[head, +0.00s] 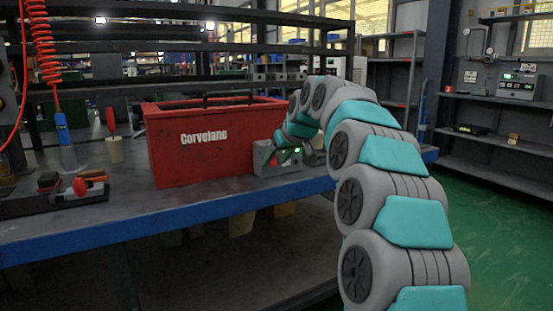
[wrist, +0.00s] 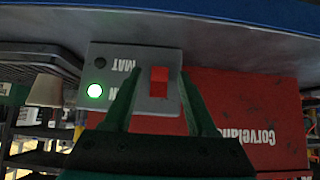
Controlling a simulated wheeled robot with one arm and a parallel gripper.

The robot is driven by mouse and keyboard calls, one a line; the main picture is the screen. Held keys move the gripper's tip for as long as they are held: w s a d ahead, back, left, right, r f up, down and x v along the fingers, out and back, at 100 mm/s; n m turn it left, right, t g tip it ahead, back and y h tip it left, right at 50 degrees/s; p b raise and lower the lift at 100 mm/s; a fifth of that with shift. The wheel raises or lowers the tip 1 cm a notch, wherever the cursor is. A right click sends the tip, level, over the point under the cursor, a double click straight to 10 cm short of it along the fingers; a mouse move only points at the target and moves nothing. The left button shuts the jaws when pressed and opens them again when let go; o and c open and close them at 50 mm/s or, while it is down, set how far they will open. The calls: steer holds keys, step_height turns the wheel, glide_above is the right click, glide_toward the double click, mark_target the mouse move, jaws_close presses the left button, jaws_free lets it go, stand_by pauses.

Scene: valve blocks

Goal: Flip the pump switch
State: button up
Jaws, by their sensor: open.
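The pump switch is a red rocker (wrist: 159,82) on the face of a grey control box (wrist: 150,55), which appears upside down in the wrist view. A green lamp (wrist: 95,90) on the box is lit, and a second lamp (wrist: 101,62) is dark. Lettering beside the lamps is partly hidden by a finger. In the head view the grey box (head: 283,170) stands on the bench. My gripper (wrist: 159,76) is open, its dark green fingers on either side of the red rocker with nothing between them. I cannot tell whether they touch the box.
The workbench (head: 130,200) has a blue front edge.

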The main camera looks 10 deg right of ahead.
steer(key=shift+c, duration=0.3)
jaws_close()
steer(key=f+t+b, duration=0.1)
steer(key=b, duration=0.2)
steer(key=shift+s+b, duration=0.15)
steer(key=shift+b, duration=0.2)
steer(key=t+b, duration=0.1)
steer(key=b, duration=0.1)
steer(key=t+y+b, duration=0.1)
steer(key=b, duration=0.1)
steer(key=shift+f, duration=0.3)
steer(key=shift+r+t+y+b, duration=0.2)
steer(key=shift+t+y+b, duration=0.1)
steer(key=shift+t+b, duration=0.7)
steer(key=shift+o, duration=0.3)
jaws_free()
